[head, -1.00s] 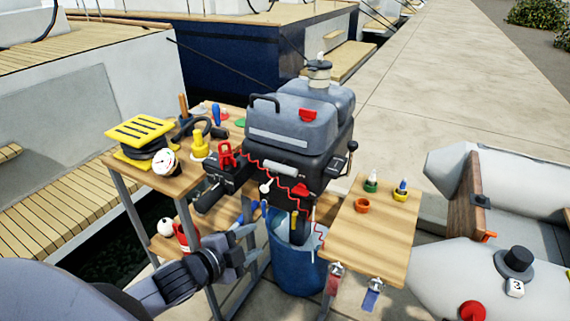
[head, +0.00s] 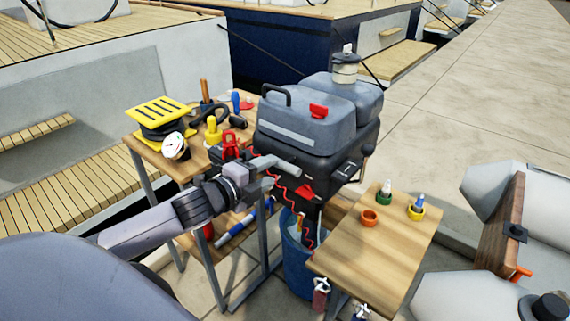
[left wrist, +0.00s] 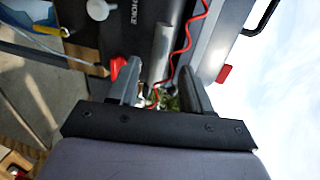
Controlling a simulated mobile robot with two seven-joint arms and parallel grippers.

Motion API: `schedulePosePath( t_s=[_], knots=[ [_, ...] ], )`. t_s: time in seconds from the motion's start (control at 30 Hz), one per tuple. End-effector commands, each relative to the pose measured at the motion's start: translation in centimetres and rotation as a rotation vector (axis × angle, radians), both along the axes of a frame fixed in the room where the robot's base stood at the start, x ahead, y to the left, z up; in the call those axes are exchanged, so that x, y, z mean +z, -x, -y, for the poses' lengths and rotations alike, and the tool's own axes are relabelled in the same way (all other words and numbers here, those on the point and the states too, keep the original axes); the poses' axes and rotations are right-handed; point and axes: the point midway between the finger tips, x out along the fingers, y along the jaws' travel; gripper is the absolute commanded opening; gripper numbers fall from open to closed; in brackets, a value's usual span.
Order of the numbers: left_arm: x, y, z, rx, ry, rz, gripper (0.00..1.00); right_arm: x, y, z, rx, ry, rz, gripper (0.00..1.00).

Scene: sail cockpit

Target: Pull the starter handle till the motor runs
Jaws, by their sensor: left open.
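The outboard motor (head: 305,125) has a grey cowl and a dark lower body and stands in the middle of the head view. My left gripper (head: 280,178) is open at the motor's front face. A light grey cylinder, apparently the starter handle (left wrist: 161,50), shows in the left wrist view ahead of the gap between the open fingers (left wrist: 158,90). I cannot tell whether the fingers touch it. In the head view, the gripper hides the handle. A red coiled cord (head: 285,192) hangs beside the fingers. My right gripper is not in view.
A wooden bench (head: 155,158) at left holds a yellow-topped reel (head: 160,113) and tools. A wooden side table (head: 385,250) at right holds small coloured cups. A blue bucket (head: 296,265) stands below the motor. A grey inflatable boat (head: 480,190) lies at right.

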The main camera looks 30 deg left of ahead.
Motion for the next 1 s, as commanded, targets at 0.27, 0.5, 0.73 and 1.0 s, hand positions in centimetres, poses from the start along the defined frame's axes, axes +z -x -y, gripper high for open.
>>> schedulePosePath(
  t_s=[0.27, 0.5, 0.73, 1.0],
  knots=[
    [-0.5, -3.1, 0.3, 0.001, 0.004, 0.002, 0.49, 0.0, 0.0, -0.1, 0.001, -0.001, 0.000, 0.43],
    [-1.1, -5.4, 0.5, 0.000, 0.005, 0.000, 0.49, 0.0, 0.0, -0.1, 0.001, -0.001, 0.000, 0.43],
    [-1.2, -6.2, 0.6, -0.001, 0.002, 0.000, 0.49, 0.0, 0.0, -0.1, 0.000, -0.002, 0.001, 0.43],
    [-1.3, -6.2, 0.6, -0.001, 0.003, -0.001, 0.46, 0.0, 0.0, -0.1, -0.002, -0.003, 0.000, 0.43]
  ],
)
